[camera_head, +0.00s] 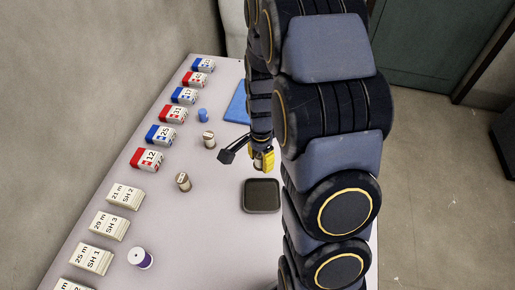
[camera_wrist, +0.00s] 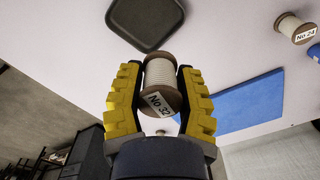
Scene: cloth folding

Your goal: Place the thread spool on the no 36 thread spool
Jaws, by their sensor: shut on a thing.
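My gripper (camera_head: 264,160) has yellow fingers and is over the right side of the table, just above the dark tray in the head view. In the wrist view my gripper (camera_wrist: 160,85) is shut on a cream thread spool (camera_wrist: 160,75) with brown ends, labelled "No 32". Two cream and brown spools stand on the table in the head view, one at the middle (camera_head: 209,140) and one nearer (camera_head: 183,181). Their labels are too small to read. The wrist view shows a spool labelled "No 24" (camera_wrist: 293,29) at the top right. I cannot make out a No 36 label.
A dark tray (camera_head: 262,195) lies on the table (camera_head: 210,225) near my gripper. A blue sheet (camera_head: 238,102) lies farther back. Several labelled boxes (camera_head: 126,195) line the left edge.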

